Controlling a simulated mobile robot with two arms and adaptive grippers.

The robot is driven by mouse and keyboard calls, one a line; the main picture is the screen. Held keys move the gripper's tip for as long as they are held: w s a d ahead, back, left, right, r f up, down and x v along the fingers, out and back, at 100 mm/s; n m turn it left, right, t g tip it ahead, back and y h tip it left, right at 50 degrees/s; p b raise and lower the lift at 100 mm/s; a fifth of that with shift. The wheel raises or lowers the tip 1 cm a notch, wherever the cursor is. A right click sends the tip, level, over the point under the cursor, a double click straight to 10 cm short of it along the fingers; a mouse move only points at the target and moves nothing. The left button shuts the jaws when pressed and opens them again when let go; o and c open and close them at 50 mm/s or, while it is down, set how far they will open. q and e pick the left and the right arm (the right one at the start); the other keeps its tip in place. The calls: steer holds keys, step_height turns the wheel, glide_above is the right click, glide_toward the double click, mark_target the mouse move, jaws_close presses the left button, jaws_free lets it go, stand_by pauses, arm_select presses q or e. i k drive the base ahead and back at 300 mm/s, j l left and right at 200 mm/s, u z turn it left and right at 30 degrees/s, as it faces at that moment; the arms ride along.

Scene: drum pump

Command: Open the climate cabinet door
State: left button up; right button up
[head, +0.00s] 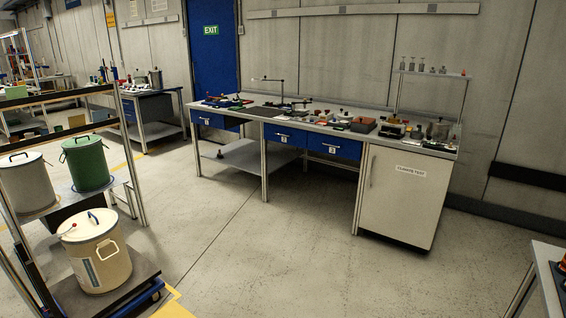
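The climate cabinet (395,205) is a pale cabinet under the right end of the long workbench. Its door bears a label reading "CLIMATE TEST" (410,171) and has a thin vertical handle (373,171) near its left edge. The door looks shut. Neither of my grippers shows in the head view. The inside of the cabinet is hidden.
The workbench (262,113) has blue drawers and many small items on top. A shelf rack (139,185) with drums, including a green drum (86,165), stands at left. A table corner (548,270) juts in at lower right. The floor before the cabinet is clear.

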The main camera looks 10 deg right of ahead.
mark_target(404, 193)
steer(key=i+l+z, duration=0.25)
steer(key=i+z, duration=0.65)
steer(key=i, duration=0.15)
steer(key=i+z, duration=0.45)
steer(key=i+j+u, duration=0.15)
steer(key=i+u, duration=0.25)
steer(key=i, duration=0.45)
steer(key=i+l+u, duration=0.15)
steer(key=i+u, duration=0.25)
steer(key=i, duration=0.45)
